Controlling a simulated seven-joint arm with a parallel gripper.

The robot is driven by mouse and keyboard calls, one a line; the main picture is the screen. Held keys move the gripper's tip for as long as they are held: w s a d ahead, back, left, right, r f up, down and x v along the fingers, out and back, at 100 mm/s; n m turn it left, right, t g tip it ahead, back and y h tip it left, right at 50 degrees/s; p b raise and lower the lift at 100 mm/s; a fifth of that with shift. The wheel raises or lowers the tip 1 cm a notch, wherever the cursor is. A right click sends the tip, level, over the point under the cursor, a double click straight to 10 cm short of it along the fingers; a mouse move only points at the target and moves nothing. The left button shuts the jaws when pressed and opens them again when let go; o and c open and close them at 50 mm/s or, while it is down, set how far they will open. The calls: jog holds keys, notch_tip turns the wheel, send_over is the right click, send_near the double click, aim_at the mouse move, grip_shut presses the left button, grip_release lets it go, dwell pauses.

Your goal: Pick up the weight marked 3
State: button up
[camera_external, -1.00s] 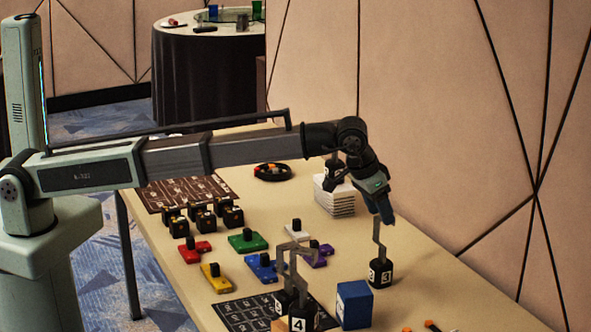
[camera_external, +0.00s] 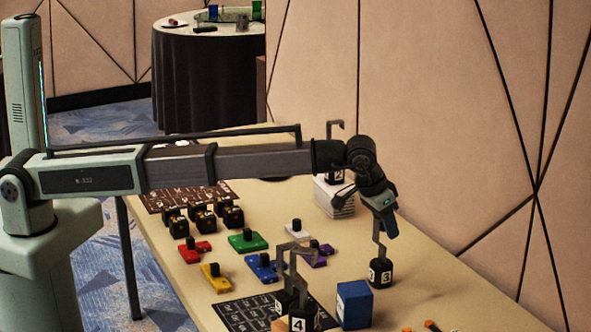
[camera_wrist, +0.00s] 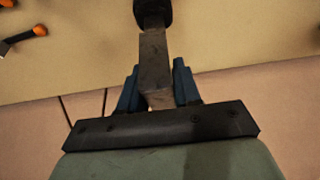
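The weight marked 3 (camera_external: 380,273) is a black block with white number labels and a grey hooked stem, standing upright on the table. In the wrist view its dark block (camera_wrist: 152,12) is at the top edge, with the stem running down from it. My gripper (camera_external: 382,232) points down at the top of this stem. In the wrist view its two blue fingers (camera_wrist: 156,85) stand on either side of the stem, close to it. I cannot tell whether they press on it. The top of the hook is hidden by the fingers.
A blue box (camera_external: 354,305) stands just left of weight 3. Another weight (camera_external: 335,176) stands on a white stack (camera_external: 333,197). Orange-tipped items (camera_external: 430,326) lie in front.

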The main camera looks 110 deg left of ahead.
grip_shut()
dwell(0.9)
